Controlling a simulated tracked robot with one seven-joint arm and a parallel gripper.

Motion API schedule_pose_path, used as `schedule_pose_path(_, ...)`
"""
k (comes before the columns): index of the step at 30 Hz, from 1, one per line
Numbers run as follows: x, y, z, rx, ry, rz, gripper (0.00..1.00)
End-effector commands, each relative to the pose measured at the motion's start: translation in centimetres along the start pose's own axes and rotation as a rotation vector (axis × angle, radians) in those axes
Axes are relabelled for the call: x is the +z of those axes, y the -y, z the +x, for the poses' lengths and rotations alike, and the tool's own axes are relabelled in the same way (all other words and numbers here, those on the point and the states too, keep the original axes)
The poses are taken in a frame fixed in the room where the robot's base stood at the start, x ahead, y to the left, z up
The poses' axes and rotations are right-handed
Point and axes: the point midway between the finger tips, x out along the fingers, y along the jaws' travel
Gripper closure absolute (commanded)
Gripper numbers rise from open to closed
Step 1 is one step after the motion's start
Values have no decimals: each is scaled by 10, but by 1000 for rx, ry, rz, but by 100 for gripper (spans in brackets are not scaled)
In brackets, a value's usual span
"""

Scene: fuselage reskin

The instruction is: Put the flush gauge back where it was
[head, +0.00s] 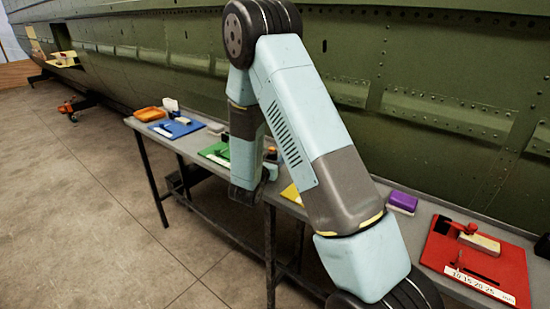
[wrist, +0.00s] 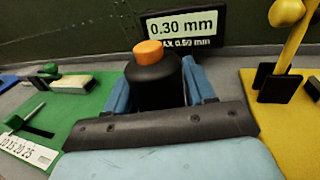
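The flush gauge appears to be the black rounded body (wrist: 155,85) with an orange top in the wrist view. A dark display (wrist: 180,28) reading 0.30 mm and MAX 0.50 mm stands just behind it; I cannot tell whether they are joined. My gripper (wrist: 158,68) has its blue fingers against both sides of the black body, shut on it. The gauge is between the green mat (wrist: 90,98) and the yellow mat (wrist: 262,125). Its base is hidden, so I cannot tell whether it touches the bench.
The grey bench (head: 165,146) runs along the green fuselage (head: 440,60). Upright yellow tool (wrist: 292,45) stands right of my gripper.

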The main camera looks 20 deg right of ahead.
Motion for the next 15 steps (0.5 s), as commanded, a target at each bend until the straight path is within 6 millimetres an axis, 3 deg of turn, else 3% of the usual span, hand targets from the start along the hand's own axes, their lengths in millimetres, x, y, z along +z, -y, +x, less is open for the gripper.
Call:
schedule_pose_path(6,0,0,0,0,0,0,27)
schedule_pose_path(15,2,0,-1,0,0,0,27)
